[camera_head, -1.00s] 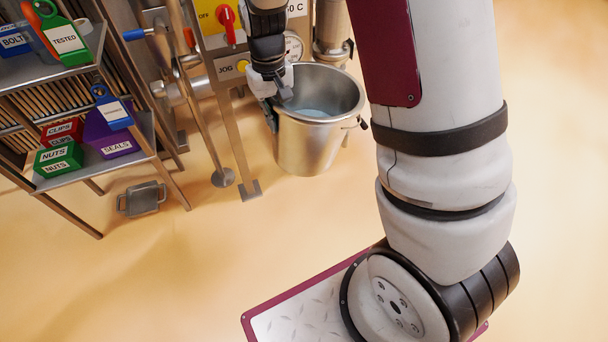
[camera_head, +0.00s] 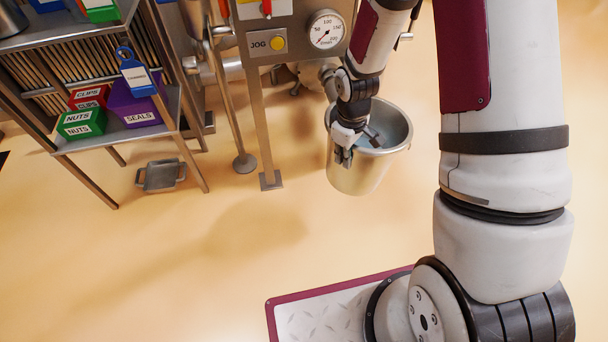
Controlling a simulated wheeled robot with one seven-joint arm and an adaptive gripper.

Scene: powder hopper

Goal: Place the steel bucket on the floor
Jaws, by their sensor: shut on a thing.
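The steel bucket (camera_head: 356,174) hangs upright, or nearly so, from my gripper in the upper middle of the head view, in front of the machine. My gripper (camera_head: 346,152) is shut on the bucket's near-left rim. The bucket's inside is partly hidden by the gripper. The floor (camera_head: 200,265) is pale orange and open below and to the left of the bucket. I cannot tell exactly how high the bucket's base is above it.
A machine panel with a gauge (camera_head: 325,30) and yellow JOG button (camera_head: 278,43) stands behind; its leg (camera_head: 264,140) is left of the bucket. A rack (camera_head: 125,134) with labelled bins stands at left. A small metal tray (camera_head: 161,176) lies on the floor. My base is below.

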